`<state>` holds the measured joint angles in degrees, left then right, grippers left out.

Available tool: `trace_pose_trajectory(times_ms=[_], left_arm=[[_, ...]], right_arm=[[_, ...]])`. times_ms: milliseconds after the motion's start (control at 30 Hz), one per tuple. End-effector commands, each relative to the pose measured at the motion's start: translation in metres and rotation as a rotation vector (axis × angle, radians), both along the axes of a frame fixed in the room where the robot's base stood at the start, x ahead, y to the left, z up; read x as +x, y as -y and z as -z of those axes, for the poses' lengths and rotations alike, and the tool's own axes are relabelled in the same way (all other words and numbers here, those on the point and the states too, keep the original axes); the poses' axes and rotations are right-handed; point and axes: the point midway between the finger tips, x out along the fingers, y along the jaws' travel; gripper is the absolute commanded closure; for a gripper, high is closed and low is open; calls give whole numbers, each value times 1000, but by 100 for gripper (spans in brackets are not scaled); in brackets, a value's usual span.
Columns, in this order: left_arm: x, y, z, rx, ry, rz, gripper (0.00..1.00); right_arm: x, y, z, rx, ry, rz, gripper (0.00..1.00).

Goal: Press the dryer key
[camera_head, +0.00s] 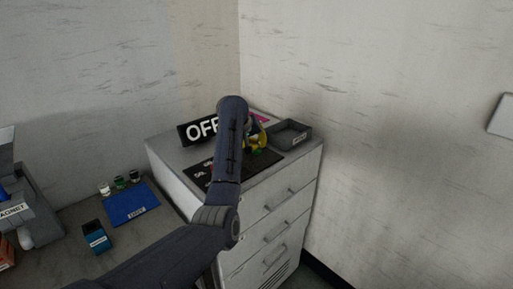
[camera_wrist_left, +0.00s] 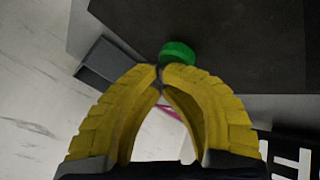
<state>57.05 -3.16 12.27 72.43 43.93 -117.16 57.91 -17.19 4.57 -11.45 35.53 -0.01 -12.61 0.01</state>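A round green key (camera_wrist_left: 178,52) stands on a dark panel in the left wrist view. In the head view a small green spot (camera_head: 257,151) shows by the yellow fingers, above the black panel (camera_head: 264,162) on the drawer cabinet. My left gripper (camera_wrist_left: 160,71) has yellow ribbed fingers whose tips meet, with nothing between them. The tips are right beside the green key and overlap its lower edge in the picture; I cannot tell whether they touch it. In the head view the left gripper (camera_head: 260,143) is partly hidden behind my arm. My right gripper is not in view.
A black sign (camera_head: 200,129) reading "OFF" stands behind the panel, partly covered by my arm. A grey open tray (camera_head: 290,134) sits at the cabinet's right. On the lower left table are a blue mat (camera_head: 130,206), small vials (camera_head: 119,181) and a blue box (camera_head: 95,238).

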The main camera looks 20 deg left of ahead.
Motion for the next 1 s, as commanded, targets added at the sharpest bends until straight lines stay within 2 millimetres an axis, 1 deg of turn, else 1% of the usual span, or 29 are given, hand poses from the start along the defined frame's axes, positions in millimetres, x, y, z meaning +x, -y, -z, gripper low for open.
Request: trace_pose_trajectory(times_ms=[33, 433, 1000], left_arm=[[-1, 2, 3, -1, -8, 3, 100], [0, 2, -4, -1, -3, 1, 100], [0, 1, -53, -2, 2, -1, 100]], right_arm=[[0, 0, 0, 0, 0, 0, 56], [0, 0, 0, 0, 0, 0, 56], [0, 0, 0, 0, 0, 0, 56]])
